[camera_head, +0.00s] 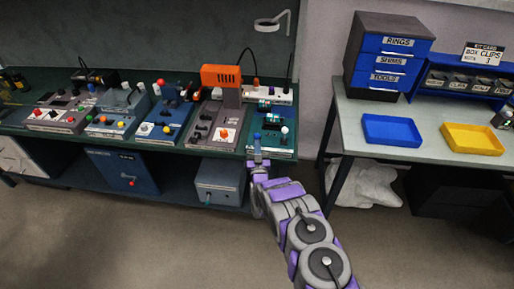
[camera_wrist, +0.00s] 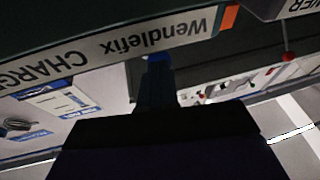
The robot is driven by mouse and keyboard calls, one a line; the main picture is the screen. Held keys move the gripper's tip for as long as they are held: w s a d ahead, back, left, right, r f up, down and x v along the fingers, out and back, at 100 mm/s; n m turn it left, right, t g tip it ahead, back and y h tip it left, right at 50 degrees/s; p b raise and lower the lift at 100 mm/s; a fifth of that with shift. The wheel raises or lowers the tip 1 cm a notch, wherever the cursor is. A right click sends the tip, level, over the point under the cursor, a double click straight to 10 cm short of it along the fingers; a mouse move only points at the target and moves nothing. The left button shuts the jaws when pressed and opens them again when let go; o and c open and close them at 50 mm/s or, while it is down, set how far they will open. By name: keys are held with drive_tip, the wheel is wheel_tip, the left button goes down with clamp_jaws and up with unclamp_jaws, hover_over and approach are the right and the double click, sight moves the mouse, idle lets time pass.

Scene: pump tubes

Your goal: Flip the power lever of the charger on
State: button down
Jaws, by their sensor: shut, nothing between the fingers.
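The charger is the dark teal unit (camera_head: 283,152) at the right end of the long bench, in the head view. In the wrist view a front strip reading "Wendlefix" and part of "CHARGER" (camera_wrist: 130,45) shows upside down. A white-knobbed lever (camera_head: 284,131) stands up on the unit's right side; I cannot tell whether it is the power lever. My gripper (camera_head: 257,139) is shut and empty, at the unit's front left side, left of the white knob. Its blue fingertips (camera_wrist: 157,78) overlap the label strip in the wrist view; contact cannot be told.
An orange box (camera_head: 221,75) stands behind and left of the charger, and more control panels (camera_head: 165,124) fill the bench leftward. A second table with a blue tray (camera_head: 391,130) and a yellow tray (camera_head: 472,138) stands right. The floor in front is clear.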

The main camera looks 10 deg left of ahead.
sight(258, 135)
drive_tip(key=shift+r, duration=0.15)
drive_tip(key=shift+w+r+g+h+p, duration=0.3)
drive_tip(key=shift+r+g+p, duration=0.35)
drive_tip(key=shift+p, duration=0.3)
drive_tip(key=shift+w+r+m+g+p, duration=0.35)
drive_tip(key=shift+r+g+p, duration=0.2)
drive_tip(key=shift+g+p, duration=0.2)
drive_tip(key=g, duration=0.1)
drive_tip(key=w+r+g+p, duration=0.1)
drive_tip(key=shift+w+r+m+g+h, duration=0.1)
drive_tip(key=shift+w+m+g+h, duration=0.1)
drive_tip(key=shift+m+g+h, duration=0.1)
drive_tip(key=shift+w+g+p, duration=0.25)
drive_tip(key=shift+g+p, duration=0.15)
drive_tip(key=shift+p, duration=0.05)
drive_tip(key=shift+f, duration=0.2)
drive_tip(key=shift+d, duration=0.1)
